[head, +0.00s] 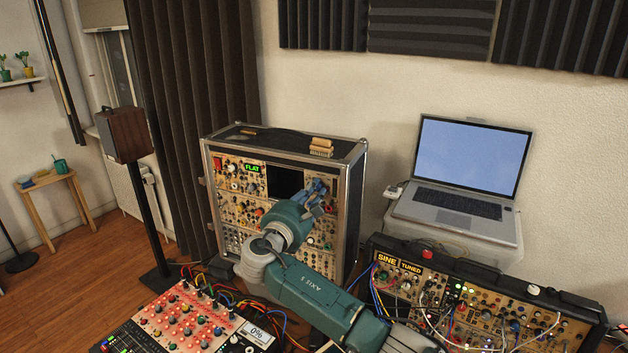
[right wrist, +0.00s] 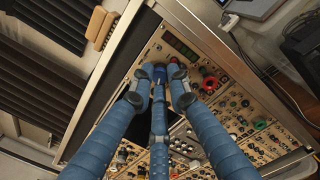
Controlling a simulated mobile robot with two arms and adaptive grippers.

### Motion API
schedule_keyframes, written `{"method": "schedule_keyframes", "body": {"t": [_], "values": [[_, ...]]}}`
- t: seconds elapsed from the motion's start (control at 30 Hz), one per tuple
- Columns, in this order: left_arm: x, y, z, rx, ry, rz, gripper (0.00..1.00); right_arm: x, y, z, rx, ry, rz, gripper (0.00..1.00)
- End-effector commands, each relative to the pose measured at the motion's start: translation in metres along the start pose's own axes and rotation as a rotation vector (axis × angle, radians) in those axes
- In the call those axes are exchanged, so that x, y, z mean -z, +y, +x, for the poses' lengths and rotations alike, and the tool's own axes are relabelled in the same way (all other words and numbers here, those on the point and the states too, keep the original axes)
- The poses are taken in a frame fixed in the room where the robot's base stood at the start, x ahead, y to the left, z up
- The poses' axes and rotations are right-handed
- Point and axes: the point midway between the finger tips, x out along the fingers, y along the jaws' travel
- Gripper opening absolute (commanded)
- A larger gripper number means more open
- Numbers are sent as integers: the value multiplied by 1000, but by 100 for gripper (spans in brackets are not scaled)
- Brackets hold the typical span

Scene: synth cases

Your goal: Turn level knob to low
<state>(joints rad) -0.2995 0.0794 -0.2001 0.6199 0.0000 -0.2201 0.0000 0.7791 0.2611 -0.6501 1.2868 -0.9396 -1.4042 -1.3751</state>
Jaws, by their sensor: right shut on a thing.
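The tall synth case (head: 354,200) stands at the middle, with its panel of knobs facing me and a green display (head: 252,168) reading FLAT. My right gripper (head: 318,188) is at the upper right of this panel, right of a dark screen. In the right wrist view its blue fingers (right wrist: 158,84) close in around a small knob (right wrist: 160,70) on the panel. The fingers hide most of the knob, and I cannot read its label or pointer. A red knob (right wrist: 210,83) sits just right of the fingers, apart from them. My left gripper is not in view.
A low synth case (head: 480,287) with patch cables and a display reading SINE TUNED stands at the right. A mixer-like panel (head: 190,320) lies at the front left. A laptop (head: 465,165) is at the back right. Small wooden blocks (head: 321,146) lie on the tall case.

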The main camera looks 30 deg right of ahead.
Motion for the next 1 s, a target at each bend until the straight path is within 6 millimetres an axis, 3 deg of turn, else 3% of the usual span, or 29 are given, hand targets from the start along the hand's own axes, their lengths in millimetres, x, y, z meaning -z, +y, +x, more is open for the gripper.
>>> {"method": "schedule_keyframes", "body": {"t": [0.1, 0.43, 1.0], "values": [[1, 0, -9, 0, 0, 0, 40, 0, 0, 0, -2, 6, -94, 0], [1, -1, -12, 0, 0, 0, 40, 2, -1, 0, -6, 12, -277, 0], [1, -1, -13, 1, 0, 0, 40, 2, -1, 0, -8, 15, -340, 0]]}}
